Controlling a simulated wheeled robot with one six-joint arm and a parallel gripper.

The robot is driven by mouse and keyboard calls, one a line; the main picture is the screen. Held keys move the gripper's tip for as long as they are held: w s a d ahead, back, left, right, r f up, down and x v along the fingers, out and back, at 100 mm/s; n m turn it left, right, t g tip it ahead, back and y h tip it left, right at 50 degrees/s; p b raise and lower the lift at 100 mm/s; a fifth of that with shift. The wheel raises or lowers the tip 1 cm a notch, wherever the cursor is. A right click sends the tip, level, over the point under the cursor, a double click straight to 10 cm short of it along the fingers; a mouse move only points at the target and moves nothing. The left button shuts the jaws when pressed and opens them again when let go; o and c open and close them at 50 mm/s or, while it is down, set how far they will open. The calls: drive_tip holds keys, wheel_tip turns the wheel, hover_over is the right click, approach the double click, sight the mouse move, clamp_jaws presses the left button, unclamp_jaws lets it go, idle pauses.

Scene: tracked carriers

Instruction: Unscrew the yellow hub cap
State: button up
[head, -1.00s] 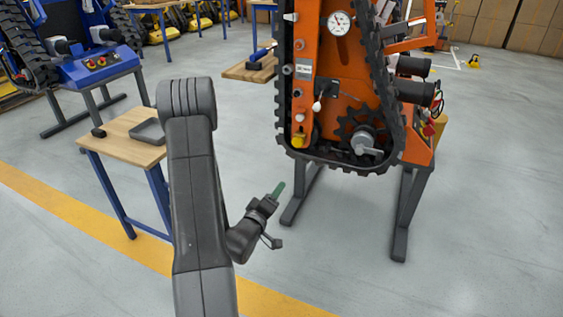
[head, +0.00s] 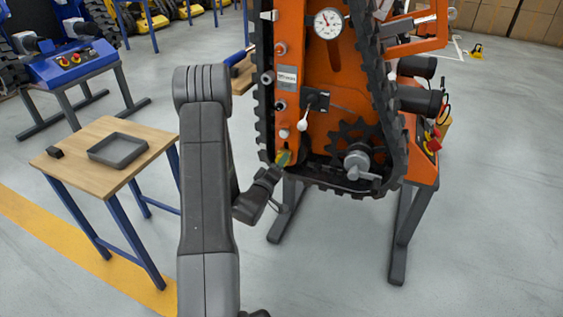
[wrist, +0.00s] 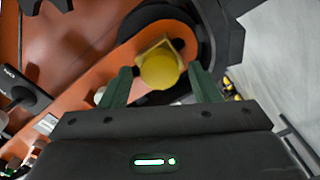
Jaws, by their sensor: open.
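The yellow hub cap (wrist: 160,70) sits on the orange side plate of the tracked carrier, near its lower end. In the wrist view it lies just beyond my gripper (wrist: 163,80), centred between the two green fingertips. The fingers are open, one on each side, with gaps to the cap. In the head view my gripper (head: 281,160) is at the lower left corner of the orange carrier (head: 330,100), and it mostly covers the yellow cap there.
The black track surrounds the orange plate, with a toothed sprocket (head: 350,140) right of the cap. A black lever with a white knob (head: 303,128) is above. A wooden table (head: 75,158) with a grey tray (head: 118,163) stands at left.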

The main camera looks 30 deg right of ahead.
drive_tip(key=c, duration=0.8)
drive_tip(key=n+p, duration=0.1)
drive_tip(key=n, duration=0.8)
drive_tip(key=shift+n, duration=0.4)
drive_tip(key=n+p, duration=0.2)
drive_tip(key=n, duration=0.7)
drive_tip(key=shift+n, duration=0.4)
